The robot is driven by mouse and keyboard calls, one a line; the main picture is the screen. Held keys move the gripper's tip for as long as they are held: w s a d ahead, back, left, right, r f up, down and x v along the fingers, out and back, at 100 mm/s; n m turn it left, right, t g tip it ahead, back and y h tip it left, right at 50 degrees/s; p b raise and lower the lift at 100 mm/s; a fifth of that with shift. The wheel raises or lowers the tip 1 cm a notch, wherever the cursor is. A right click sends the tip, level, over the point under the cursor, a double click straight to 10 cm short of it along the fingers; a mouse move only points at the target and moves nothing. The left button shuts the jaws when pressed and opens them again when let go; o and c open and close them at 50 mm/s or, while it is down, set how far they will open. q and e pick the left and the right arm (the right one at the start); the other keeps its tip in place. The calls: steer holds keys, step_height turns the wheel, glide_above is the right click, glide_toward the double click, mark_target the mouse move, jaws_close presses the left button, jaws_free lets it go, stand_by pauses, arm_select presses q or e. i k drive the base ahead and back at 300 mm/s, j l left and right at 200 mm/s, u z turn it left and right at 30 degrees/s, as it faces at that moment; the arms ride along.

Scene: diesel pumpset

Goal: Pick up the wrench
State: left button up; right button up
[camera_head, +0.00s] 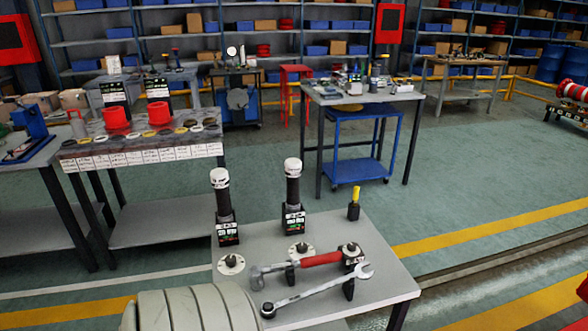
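A silver wrench (316,291) with an open jaw at its right end lies across black supports on the near grey table (388,296). Its left end is close to the ribbed pale object at the bottom of the picture. Just behind it lies a second tool with a red handle (321,259) and a grey left end; I cannot tell its exact kind. The wrench is clear of any gripper. Neither of my grippers shows in this view.
Two dark cylinders with white tops (220,180) (292,168) and a yellow-handled tool (355,194) stand at the table's back. Round flanged discs (231,264) lie on the top. A ribbed pale object (196,307) covers the front left. Green floor lies open to the right.

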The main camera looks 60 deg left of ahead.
mark_target(358, 273)
steer(key=k+u, duration=0.1)
steer(key=u, duration=1.45)
steer(key=z, duration=1.3)
steer(key=i+z, duration=0.2)
steer(key=i, duration=0.35)
steer(key=i+j+z, duration=0.1)
steer(key=i+z, duration=0.15)
steer(key=i, duration=0.35)
steer(key=i+j+z, duration=0.2)
steer(key=i, duration=0.35)
steer(key=k, duration=0.45)
